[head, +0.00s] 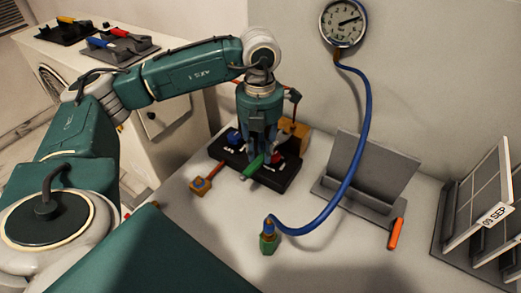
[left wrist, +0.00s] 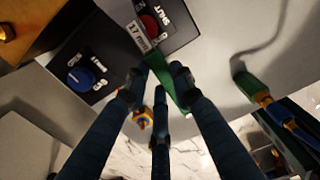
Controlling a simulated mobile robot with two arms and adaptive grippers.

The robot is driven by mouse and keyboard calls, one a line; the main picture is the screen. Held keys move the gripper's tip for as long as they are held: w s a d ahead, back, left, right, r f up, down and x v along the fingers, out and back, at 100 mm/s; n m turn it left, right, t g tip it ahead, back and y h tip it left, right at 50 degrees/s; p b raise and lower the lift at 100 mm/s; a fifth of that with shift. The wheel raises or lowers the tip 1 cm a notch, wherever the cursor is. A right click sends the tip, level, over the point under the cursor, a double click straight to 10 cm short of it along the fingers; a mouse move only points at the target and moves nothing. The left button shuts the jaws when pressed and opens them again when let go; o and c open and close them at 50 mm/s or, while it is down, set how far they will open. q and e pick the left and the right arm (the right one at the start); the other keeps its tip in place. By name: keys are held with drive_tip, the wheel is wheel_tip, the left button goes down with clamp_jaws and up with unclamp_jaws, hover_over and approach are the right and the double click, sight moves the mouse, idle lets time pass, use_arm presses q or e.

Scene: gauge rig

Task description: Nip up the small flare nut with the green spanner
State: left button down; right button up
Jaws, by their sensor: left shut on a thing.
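The green spanner (head: 252,167) shows in the head view at the front of the black block, below my left gripper (head: 264,148). In the left wrist view the spanner (left wrist: 172,88) runs between the fingertips, and the left gripper (left wrist: 158,90) is shut on it. A 17 mm tag is at its upper end. The spanner is apart from the hose end. A brass nut (head: 268,227) sits between the blue hose and a green fitting on the bench; the nut (left wrist: 263,98) also shows at right in the wrist view. My right gripper is not in view.
The black block (head: 282,181) carries blue and red knobs. A red-handled piece with an orange block (head: 200,186) lies left of it. The blue hose (head: 359,155) arches from a wall gauge (head: 343,22). A grey stand (head: 367,168) and orange-handled tool (head: 396,233) are at right.

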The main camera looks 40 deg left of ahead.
use_arm(q)
drive_tip(key=shift+a, duration=0.1)
idle(0.3)
drive_tip(key=shift+w, duration=1.15)
drive_tip(key=shift+w, duration=1.05)
idle(0.8)
drive_tip(key=c, duration=2.1)
unclamp_jaws()
clamp_jaws()
